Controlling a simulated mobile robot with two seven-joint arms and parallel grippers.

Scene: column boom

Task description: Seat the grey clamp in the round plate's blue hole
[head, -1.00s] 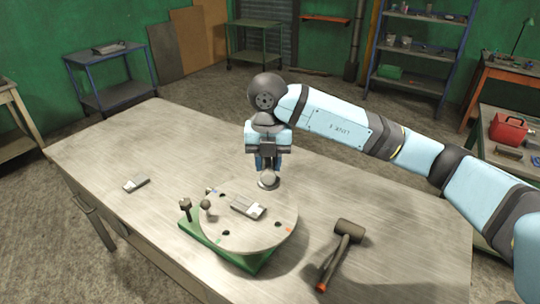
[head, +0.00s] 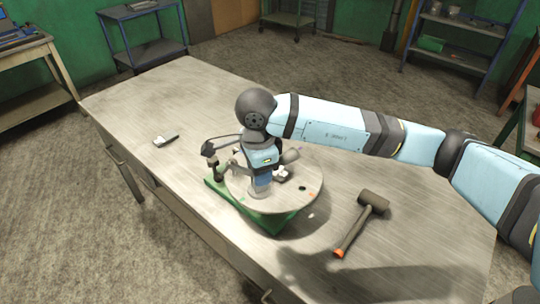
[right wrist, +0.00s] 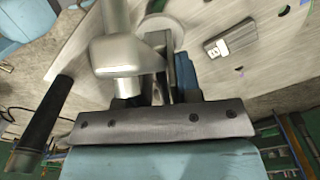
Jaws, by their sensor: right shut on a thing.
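The round plate (head: 308,173) lies on a green base (head: 272,227) on the workbench. My right gripper (head: 262,178) points down over the left part of the plate and is shut on the grey clamp (head: 260,189). In the right wrist view the clamp (right wrist: 118,52) is a thick, smooth grey piece at the fingers. Whether its lower end touches the plate or sits in a hole is hidden. A dark hole (head: 302,188) shows near the plate's right edge, close to an orange mark. I cannot make out the blue hole. My left gripper is not in view.
A small grey and white block (head: 282,174) lies on the plate beside my gripper and shows in the right wrist view (right wrist: 230,42). Dark knobbed posts stand at the base's left end. A mallet (head: 362,222) lies right of the plate. Another small block (head: 165,140) lies far left.

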